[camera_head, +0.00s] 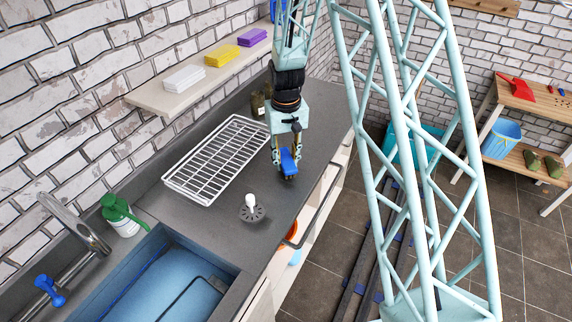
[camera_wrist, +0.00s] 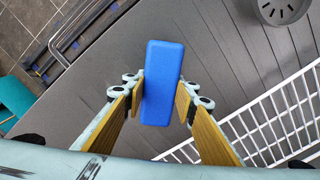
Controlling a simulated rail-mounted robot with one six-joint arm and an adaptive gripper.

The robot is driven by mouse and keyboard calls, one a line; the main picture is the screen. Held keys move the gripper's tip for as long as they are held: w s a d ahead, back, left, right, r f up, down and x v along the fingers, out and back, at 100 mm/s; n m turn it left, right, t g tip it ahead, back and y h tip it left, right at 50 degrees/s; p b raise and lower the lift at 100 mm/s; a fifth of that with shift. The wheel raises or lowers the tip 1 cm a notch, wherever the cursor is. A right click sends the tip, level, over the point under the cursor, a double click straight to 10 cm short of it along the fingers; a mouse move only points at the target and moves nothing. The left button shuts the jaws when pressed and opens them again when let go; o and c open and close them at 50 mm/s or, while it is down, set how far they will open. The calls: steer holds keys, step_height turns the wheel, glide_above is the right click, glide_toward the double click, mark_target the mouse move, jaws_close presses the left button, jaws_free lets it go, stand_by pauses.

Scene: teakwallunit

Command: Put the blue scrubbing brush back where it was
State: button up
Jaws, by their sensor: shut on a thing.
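The blue scrubbing brush (camera_head: 288,162) is between the fingers of my gripper (camera_head: 284,160), over the grey counter (camera_head: 225,215) to the right of the white wire rack (camera_head: 180,192). In the wrist view the brush's blue top (camera_wrist: 163,82) fills the gap between the yellow-padded fingers of my gripper (camera_wrist: 161,100), which is shut on it. The brush's underside is hidden, so I cannot tell whether it touches the counter. The rack also shows at the lower right of the wrist view (camera_wrist: 262,124).
A grey slotted disc with a white knob (camera_head: 251,210) stands on the counter nearer the blue sink (camera_head: 165,285). A green-topped bottle (camera_head: 121,217) stands by the tap. A shelf (camera_head: 165,104) holds white, yellow and purple blocks. Dark jars stand behind my gripper.

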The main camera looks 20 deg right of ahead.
mark_target(286, 158)
steer(key=shift+f, duration=0.95)
steer(key=shift+f, duration=0.15)
steer(key=o, duration=0.8)
steer(key=shift+r, duration=0.2)
step_height(286, 158, up, 11)
steer(key=shift+r+p, duration=0.1)
steer(key=shift+p, duration=0.2)
steer(key=shift+r, duration=0.4)
steer(key=shift+r, duration=0.1)
